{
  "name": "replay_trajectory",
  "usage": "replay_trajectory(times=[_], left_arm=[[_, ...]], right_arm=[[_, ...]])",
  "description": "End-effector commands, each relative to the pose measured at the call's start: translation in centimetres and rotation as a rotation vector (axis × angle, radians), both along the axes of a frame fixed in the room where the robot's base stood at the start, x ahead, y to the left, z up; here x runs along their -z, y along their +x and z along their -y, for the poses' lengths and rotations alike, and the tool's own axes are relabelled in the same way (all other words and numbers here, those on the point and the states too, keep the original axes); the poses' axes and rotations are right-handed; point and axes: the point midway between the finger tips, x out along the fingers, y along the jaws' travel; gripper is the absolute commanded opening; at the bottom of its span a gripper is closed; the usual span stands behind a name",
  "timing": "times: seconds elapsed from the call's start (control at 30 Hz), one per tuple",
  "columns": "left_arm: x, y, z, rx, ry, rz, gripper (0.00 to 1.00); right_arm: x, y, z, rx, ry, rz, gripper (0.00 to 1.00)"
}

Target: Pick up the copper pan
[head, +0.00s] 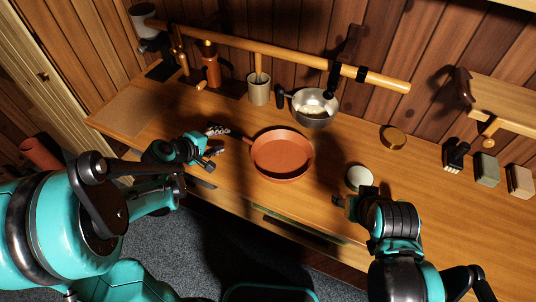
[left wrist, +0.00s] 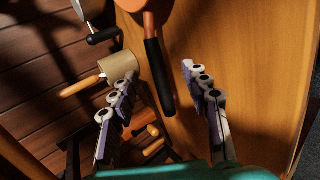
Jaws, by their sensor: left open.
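The copper pan (head: 282,156) lies on the wooden counter near the middle in the head view, with its handle toward my left gripper. In the left wrist view, the pan's edge (left wrist: 138,4) shows at the top and its long black handle (left wrist: 158,75) runs down between the finger lines. My left gripper (head: 217,146) is open at the pan's left, by the handle end; no contact shows. Its two fingers also show in the left wrist view (left wrist: 160,80), apart. My right gripper (head: 346,202) is low at the right, by the counter's front; its finger opening is unclear.
A steel pan (head: 318,113) stands behind the copper pan, next to a beige cup (head: 258,92). A pale round lid (head: 359,178) lies near my right gripper. A wooden round piece (head: 393,136), a brush (head: 455,156) and blocks (head: 487,170) are at right. A wooden rail (head: 290,58) spans the back.

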Motion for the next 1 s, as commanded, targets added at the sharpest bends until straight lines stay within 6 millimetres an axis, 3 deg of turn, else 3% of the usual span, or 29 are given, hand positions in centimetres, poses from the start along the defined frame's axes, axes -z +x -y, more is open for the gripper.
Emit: replay_trajectory(times=[0.47,0.7,0.97,1.0], left_arm=[[2.5,3.5,1.1,-0.02,-0.044,0.002,0.47],[4.3,6.4,2.4,-0.019,-0.043,0.002,0.47],[4.3,6.7,2.5,-0.022,-0.043,0.002,0.47],[4.3,6.7,2.5,-0.022,-0.043,0.002,0.36]], right_arm=[[1.7,0.0,0.0,0.0,0.0,0.0,0.5],[3.3,0.0,0.0,0.0,0.0,0.0,0.5],[3.2,0.0,0.0,0.0,0.0,0.0,0.5],[3.2,0.0,0.0,0.0,0.0,0.0,0.5]])
